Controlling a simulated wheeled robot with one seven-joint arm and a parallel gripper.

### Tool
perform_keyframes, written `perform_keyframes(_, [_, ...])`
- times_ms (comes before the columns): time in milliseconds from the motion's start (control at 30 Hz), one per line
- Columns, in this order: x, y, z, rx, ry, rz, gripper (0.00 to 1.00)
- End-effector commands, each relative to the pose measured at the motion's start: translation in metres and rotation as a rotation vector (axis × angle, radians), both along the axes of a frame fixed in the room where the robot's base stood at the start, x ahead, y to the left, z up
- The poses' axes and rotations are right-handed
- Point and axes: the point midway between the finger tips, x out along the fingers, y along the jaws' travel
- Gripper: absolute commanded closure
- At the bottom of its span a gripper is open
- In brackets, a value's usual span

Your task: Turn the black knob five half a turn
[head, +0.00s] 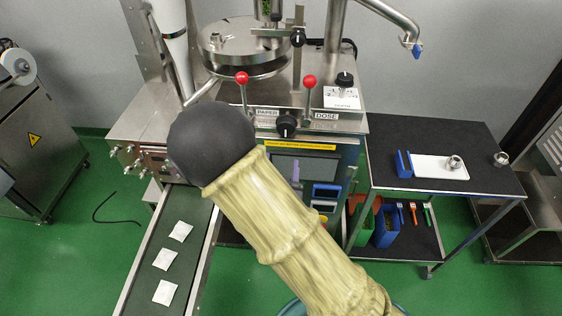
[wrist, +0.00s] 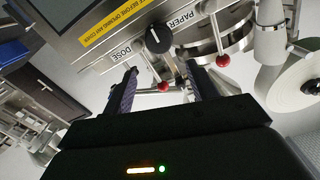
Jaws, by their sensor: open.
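A black knob (head: 286,125) sits on the front of the machine, between the PAPER and DOSE labels. It also shows in the wrist view (wrist: 158,40), with a pale pointer line on its face. My gripper (wrist: 160,82) is open in the wrist view, its two dark fingers apart with nothing between them. The knob lies ahead, beyond the fingertips, and does not look touched. My gripper is hidden in the head view. Another black knob (head: 344,79) stands on a white dial plate (head: 342,98). I cannot read which knob is number five.
Two red-balled levers flank the front knob, the left one (head: 242,78) and the right one (head: 310,82). A steel hopper (head: 245,50) stands behind. A conveyor (head: 140,262) carries teabags (head: 166,292). A black side table (head: 430,145) holds a white tray (head: 432,172).

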Motion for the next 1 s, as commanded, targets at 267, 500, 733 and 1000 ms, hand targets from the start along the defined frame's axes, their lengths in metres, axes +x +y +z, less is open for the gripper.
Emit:
perform_keyframes(267, [-0.010, -0.002, 0.004, -0.004, 0.003, 0.003, 0.42])
perform_keyframes(500, [-0.014, -0.002, 0.001, -0.001, 0.000, 0.005, 0.42])
perform_keyframes(733, [-0.014, -0.002, 0.000, -0.001, 0.000, 0.004, 0.42])
perform_keyframes(1000, [-0.013, -0.003, 0.001, 0.000, 0.004, 0.002, 0.42])
